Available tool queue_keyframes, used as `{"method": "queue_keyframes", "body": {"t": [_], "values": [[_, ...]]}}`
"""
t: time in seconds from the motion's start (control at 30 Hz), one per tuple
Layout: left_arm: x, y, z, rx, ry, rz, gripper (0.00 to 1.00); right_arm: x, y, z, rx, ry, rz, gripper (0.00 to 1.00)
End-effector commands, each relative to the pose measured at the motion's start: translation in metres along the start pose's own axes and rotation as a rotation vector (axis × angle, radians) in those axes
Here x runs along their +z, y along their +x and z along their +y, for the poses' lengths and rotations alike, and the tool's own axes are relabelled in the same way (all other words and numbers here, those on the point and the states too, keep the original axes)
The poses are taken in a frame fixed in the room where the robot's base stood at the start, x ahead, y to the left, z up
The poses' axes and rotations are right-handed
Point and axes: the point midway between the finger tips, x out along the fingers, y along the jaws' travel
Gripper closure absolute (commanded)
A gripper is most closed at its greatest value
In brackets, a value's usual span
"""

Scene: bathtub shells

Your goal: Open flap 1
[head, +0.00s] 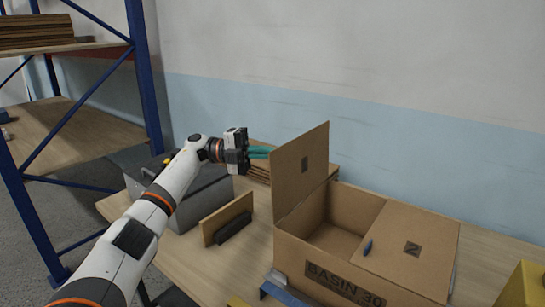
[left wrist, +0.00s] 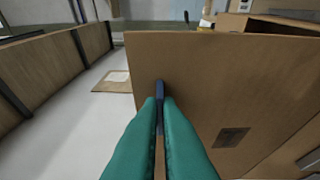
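The cardboard box marked BASIN 30 (head: 330,279) stands on the wooden table. Flap 1 (head: 290,180), with a dark square label, stands upright at the box's left side; it also fills much of the left wrist view (left wrist: 260,80). The other flap (head: 405,275), marked 2, lies flat over the right part. My left gripper (head: 264,153) is at flap 1's upper left edge. In the left wrist view its green fingers (left wrist: 160,102) are close together around a dark blue tab (left wrist: 160,90) on flap 1. My right gripper does not show.
A grey container (head: 195,200) and a small upright brown board (head: 226,218) with a black block stand left of the box. Flat cardboard (head: 258,172) is stacked behind. A blue-framed shelf (head: 150,90) is at left. A yellow object (head: 525,285) is at the right edge.

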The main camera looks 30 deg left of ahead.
Motion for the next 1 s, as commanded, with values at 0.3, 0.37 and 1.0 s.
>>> {"method": "queue_keyframes", "body": {"t": [0.3, 0.37, 1.0], "values": [[-0.0008, -0.0018, -0.0013, 0.016, -0.008, -0.002, 1.00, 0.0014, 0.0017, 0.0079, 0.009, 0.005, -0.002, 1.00], [-0.0007, -0.0017, -0.0013, 0.016, -0.008, -0.002, 1.00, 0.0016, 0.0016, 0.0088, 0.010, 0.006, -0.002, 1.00], [-0.0005, -0.0017, -0.0013, 0.015, -0.007, -0.001, 0.74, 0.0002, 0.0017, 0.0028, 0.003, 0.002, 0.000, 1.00]]}}
